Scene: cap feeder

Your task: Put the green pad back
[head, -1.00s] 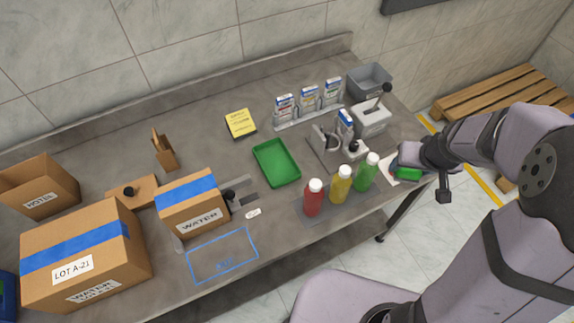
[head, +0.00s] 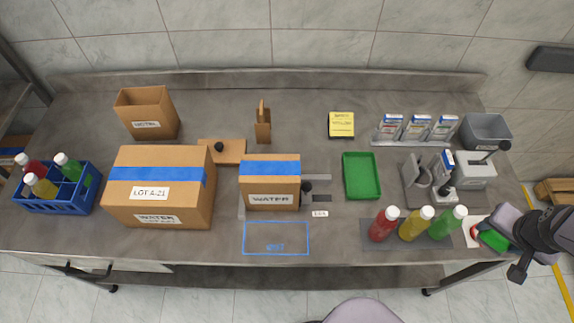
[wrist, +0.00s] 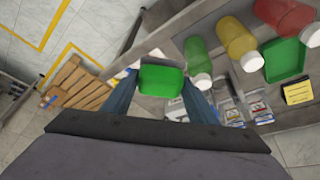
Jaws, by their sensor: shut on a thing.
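The green pad (head: 494,239) is at the right end of the bench, partly hidden by my gripper (head: 506,236). In the wrist view the green pad (wrist: 161,80) lies between the two blue fingers of my gripper (wrist: 159,88), which is shut on it. I cannot tell whether the pad touches the bench or is just above it. A white sheet (head: 466,228) with a bit of red lies beside the pad, partly covered.
Red (head: 383,225), yellow (head: 415,225) and green (head: 447,223) bottles stand just left of my gripper. Behind are a grey device with a black knob (head: 476,170) and a grey bin (head: 486,131). A green tray (head: 361,176) sits left of these. Bench front edge is close.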

